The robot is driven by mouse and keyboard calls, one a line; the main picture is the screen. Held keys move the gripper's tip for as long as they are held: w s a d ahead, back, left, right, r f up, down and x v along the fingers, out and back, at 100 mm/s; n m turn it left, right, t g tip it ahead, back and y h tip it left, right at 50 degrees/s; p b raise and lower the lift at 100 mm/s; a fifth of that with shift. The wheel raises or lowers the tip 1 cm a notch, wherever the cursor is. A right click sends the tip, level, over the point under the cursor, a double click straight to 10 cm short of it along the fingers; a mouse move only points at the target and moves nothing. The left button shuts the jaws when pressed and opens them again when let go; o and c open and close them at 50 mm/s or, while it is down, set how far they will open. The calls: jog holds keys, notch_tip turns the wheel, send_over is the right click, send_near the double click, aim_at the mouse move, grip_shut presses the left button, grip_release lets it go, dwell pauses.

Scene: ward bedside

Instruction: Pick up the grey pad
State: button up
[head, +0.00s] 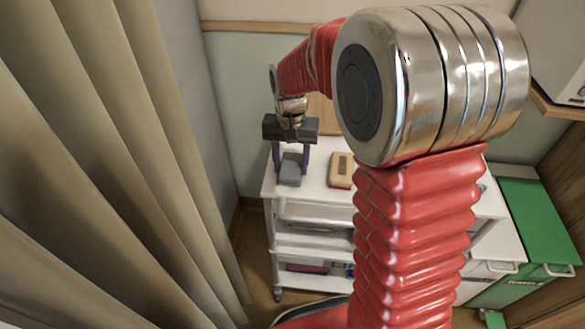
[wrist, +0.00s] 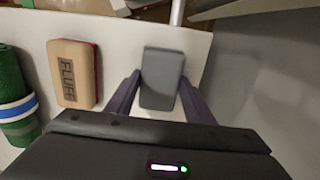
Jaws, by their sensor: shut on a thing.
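The grey pad (head: 291,169) is a small dark grey block near the left end of the white trolley top in the head view. My gripper (head: 290,173) is over it, pointing down, with a purple finger on each side. In the wrist view the pad (wrist: 162,78) lies between the two fingers (wrist: 160,88), which are shut on its sides. Whether the pad still touches the trolley top is hard to tell.
A beige and red block (head: 340,170) lies beside the pad on the trolley top (head: 325,198). In the wrist view a green roll (wrist: 12,95) is beyond that block. A curtain (head: 120,130) hangs at left. A green-lidded bin (head: 540,220) stands at right.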

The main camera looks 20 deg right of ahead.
aim_at(291, 164)
jog(key=shift+c, duration=0.5)
notch_tip(291, 164, up, 10)
dwell(0.4)
dwell(0.3)
